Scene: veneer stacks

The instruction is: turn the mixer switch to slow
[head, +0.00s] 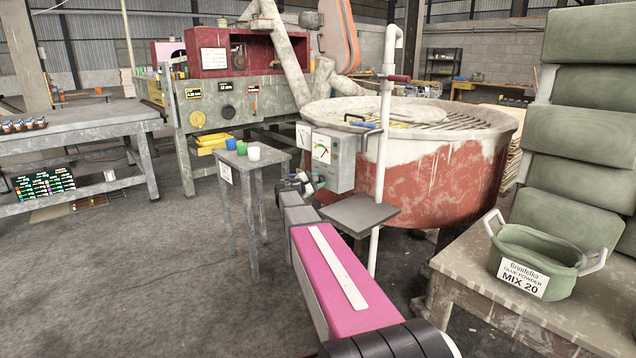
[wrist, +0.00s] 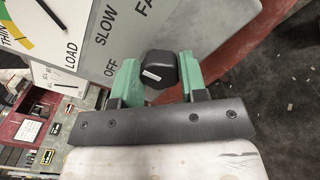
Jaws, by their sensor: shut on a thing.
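The mixer switch is a dark grey knob (wrist: 160,66) with a small white mark, on a grey panel (wrist: 215,22) in the wrist view. The panel is lettered OFF, SLOW and FA, the rest of the last word cut off. My gripper (wrist: 158,78) has its two green fingers on either side of the knob and is shut on it. I cannot tell which word the knob points to. In the head view the grey control box (head: 338,165) is on the red mixer tub (head: 435,180), and my gripper (head: 310,186) is at its lower left; the knob is hidden there.
A dark square plate (head: 358,213) is close right of my arm. A white pipe (head: 381,150) rises in front of the tub. A small table (head: 240,165) with cups stands left. A green pot (head: 535,250) sits on a bench at right. Floor at left is open.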

